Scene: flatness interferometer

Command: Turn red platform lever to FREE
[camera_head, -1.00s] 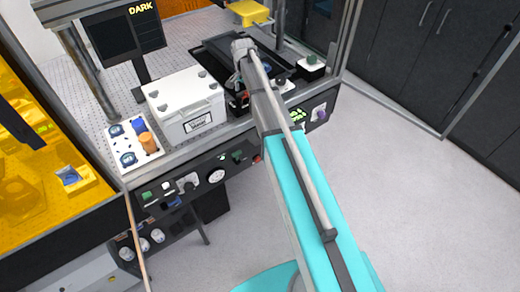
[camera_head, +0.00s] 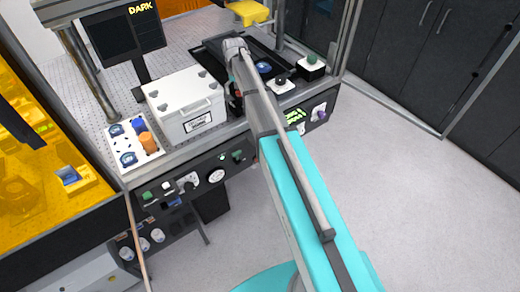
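My arm reaches over the bench's front edge, with its wrist near the white box. My gripper (camera_head: 237,103) is a small dark shape below the wrist, mostly hidden by my own arm; its fingers cannot be made out. A small red patch shows beside it, and I cannot tell whether it belongs to the gripper or to the bench. No red lever can be clearly identified; the part of the front panel (camera_head: 207,165) behind my arm is hidden. No FREE marking is readable.
A white lidded box (camera_head: 187,105) stands left of my wrist. A white tray (camera_head: 147,155) holds blue and orange items. A monitor (camera_head: 125,32) reads DARK. Floor at right is clear.

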